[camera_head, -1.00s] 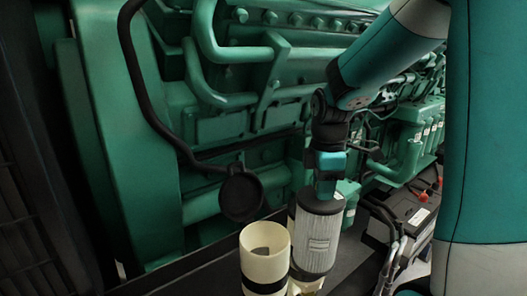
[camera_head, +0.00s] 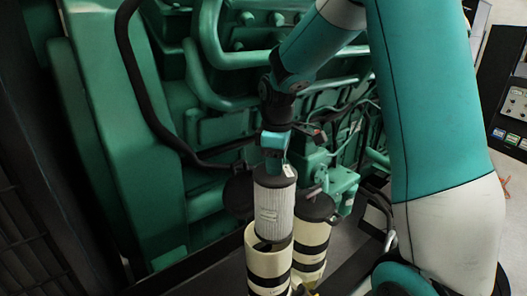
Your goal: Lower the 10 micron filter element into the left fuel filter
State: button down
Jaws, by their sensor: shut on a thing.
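My gripper (camera_head: 275,158) is shut on the top of the filter element (camera_head: 271,208), a pale pleated cylinder with dark end caps and a small label. The element hangs about upright. The left fuel filter (camera_head: 254,264) is an open cream canister with black bands. The element's lower end overlaps its mouth in the picture and hides much of the opening. I cannot tell whether that end is just above the rim or slightly inside. The right canister (camera_head: 311,236), cream with black bands and a dark top, stands close beside it.
The green engine (camera_head: 205,120) with its pipes stands close behind. A black hose (camera_head: 150,105) runs down on the left to a round black part (camera_head: 238,193) behind the left canister. A dark control panel (camera_head: 514,105) is at the far right.

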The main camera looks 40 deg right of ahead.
jog(key=shift+w+a+r, duration=0.15)
jog(key=shift+w+r, duration=0.2)
jog(key=shift+a+f+b, duration=0.25)
jog(key=shift+f+b, duration=0.05)
jog(key=shift+f, duration=0.4)
jog(key=shift+w+f+b, duration=0.15)
jog(key=shift+f+b, duration=3.4)
jog(key=shift+f, duration=1.3)
jog(key=shift+w+f+b, duration=0.15)
jog(key=shift+f+b, duration=3.35)
jog(key=shift+f, duration=1.3)
jog(key=c, duration=0.8)
grip_release()
jog(key=shift+o, duration=0.2)
